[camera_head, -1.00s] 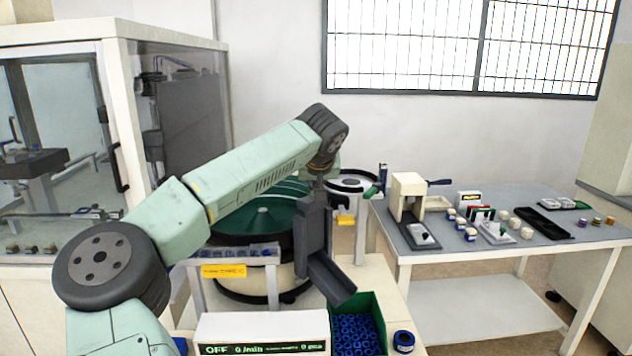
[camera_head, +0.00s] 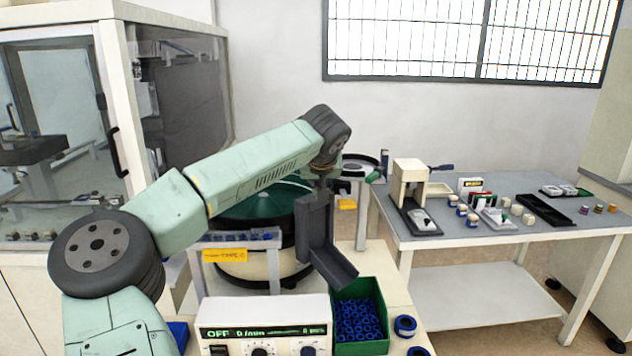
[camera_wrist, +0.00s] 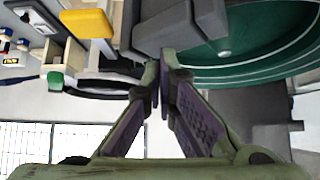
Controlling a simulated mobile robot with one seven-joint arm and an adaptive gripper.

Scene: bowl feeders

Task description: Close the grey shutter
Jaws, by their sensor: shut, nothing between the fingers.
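A dark grey upright plate (camera_head: 314,222) with a sloping grey trough (camera_head: 331,268) stands at the outlet side of the green bowl (camera_head: 258,200) in the head view. I cannot tell for sure which grey part is the shutter or how far it stands open. My arm reaches over the bowl to this grey piece, and my gripper is mostly hidden there. In the wrist view my gripper (camera_wrist: 160,75) is shut and empty, with its fingertips close below a dark grey block (camera_wrist: 182,25). I cannot tell whether they touch. The green bowl (camera_wrist: 250,50) lies to the right.
A green bin (camera_head: 360,342) of blue rings stands below the trough, next to a white control box (camera_head: 263,315) reading OFF. A yellow tag (camera_head: 225,255) hangs before the bowl. A grey-topped table (camera_head: 470,225) with small parts is at right, and a glazed cabinet at left.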

